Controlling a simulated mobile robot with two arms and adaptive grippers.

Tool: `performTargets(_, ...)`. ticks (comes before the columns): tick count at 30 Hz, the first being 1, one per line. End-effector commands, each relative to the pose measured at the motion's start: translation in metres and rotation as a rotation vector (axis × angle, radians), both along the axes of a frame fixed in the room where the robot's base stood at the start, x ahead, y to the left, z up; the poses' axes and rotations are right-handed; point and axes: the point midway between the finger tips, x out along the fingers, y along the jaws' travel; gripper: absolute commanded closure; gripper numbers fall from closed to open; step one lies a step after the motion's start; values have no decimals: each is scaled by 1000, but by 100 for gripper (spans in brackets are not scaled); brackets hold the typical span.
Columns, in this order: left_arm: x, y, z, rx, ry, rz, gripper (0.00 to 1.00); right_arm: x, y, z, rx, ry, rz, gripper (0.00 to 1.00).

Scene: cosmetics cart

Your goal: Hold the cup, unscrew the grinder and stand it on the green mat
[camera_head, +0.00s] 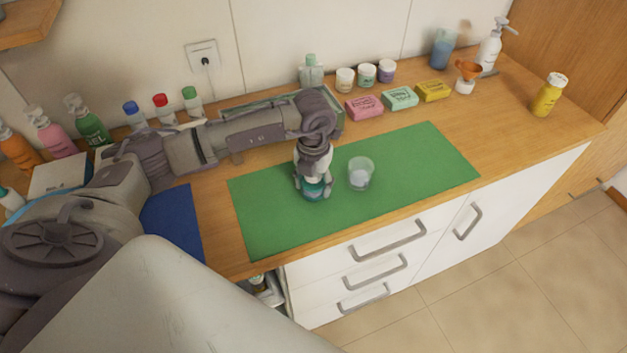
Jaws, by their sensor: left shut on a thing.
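My left gripper (314,192) points down over the green mat (420,165). It is shut around a small teal thing (315,189), mostly hidden between the fingers. I cannot tell from here whether this is the grinder or its cup. The thing is at or very near the mat's surface. A clear cup (361,174) with a whitish lower part stands upright on the mat, just right of the gripper and apart from it. My right gripper is not in view.
Soap boxes in pink (364,107), mint (400,98) and yellow (433,91) lie behind the mat, near small jars (367,75). A yellow bottle (548,95) stands at the far right. A blue mat (172,220) lies left. The green mat's right half is clear.

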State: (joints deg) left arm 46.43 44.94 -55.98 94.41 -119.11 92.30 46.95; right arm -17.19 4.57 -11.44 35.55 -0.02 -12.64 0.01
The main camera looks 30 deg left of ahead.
Motion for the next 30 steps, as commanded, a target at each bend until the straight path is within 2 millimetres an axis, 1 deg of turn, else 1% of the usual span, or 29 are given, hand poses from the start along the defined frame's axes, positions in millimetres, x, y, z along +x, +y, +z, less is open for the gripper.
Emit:
performTargets(6,0,0,-4,0,-1,0,82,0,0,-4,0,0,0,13)
performTargets(7,0,0,-4,0,0,0,39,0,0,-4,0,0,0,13)
performTargets(11,0,0,-3,0,0,0,17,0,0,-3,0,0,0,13)
performTargets(12,0,0,-3,0,0,0,16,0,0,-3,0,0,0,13)
performTargets(20,0,0,-2,0,0,0,16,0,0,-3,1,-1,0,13)
performTargets(23,0,0,3,0,0,0,16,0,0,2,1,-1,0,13)
performTargets(24,1,0,4,-1,-3,0,16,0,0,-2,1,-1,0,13)
performTargets(26,2,0,12,-1,-5,0,16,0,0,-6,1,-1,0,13)
performTargets(30,2,-1,39,-1,-7,-1,16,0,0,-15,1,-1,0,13)
